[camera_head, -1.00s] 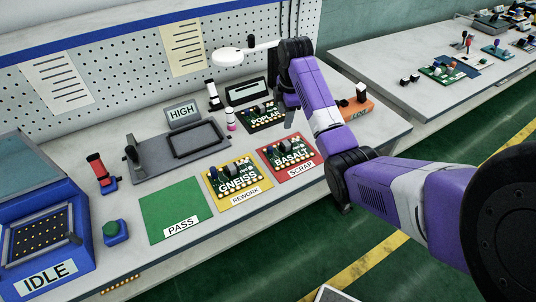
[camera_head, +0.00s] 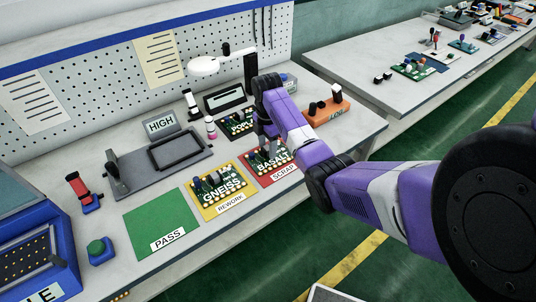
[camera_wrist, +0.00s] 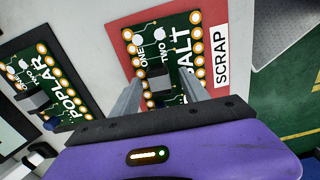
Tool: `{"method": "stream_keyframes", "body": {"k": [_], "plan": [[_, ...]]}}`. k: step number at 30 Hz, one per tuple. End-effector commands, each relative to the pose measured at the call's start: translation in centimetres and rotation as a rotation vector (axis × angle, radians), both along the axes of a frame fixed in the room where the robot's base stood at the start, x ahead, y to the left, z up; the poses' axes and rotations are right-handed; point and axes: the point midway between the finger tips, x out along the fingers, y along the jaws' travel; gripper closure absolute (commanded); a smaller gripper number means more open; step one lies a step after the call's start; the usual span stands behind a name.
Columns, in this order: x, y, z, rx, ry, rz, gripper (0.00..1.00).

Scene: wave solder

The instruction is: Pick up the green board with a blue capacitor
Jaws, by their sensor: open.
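A green board marked BASALT (camera_head: 273,161) lies on the red SCRAP mat (camera_head: 290,174). My gripper (camera_wrist: 160,92) is open above this board (camera_wrist: 155,45), its fingers either side of a dark part; contact cannot be told. A green board marked GNEISS (camera_head: 222,190) lies on the yellow REWORK mat (camera_head: 230,207), with a dark blue part at its left end. A green board marked POPLAR (camera_wrist: 62,92) lies behind, beside BASALT, with a dark blue round part near its lower end in the wrist view. BASALT's lower end is hidden by my gripper.
The green PASS mat (camera_head: 160,222) is empty. A grey fixture (camera_head: 160,160), a magnifier lamp (camera_head: 215,65) and an orange block (camera_head: 330,108) stand on the bench. A blue machine (camera_head: 35,255) is at the left. A second table (camera_head: 365,70) holds more boards.

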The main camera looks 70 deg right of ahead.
Motion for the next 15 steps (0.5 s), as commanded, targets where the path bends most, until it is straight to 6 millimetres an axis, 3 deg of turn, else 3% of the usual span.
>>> {"method": "stream_keyframes", "body": {"k": [7,15], "plan": [[0.01,-0.03,-0.12,-0.001,-0.001,0.0,0.49],[0.01,-0.03,-0.09,-0.001,0.0,0.0,1.0]]}}
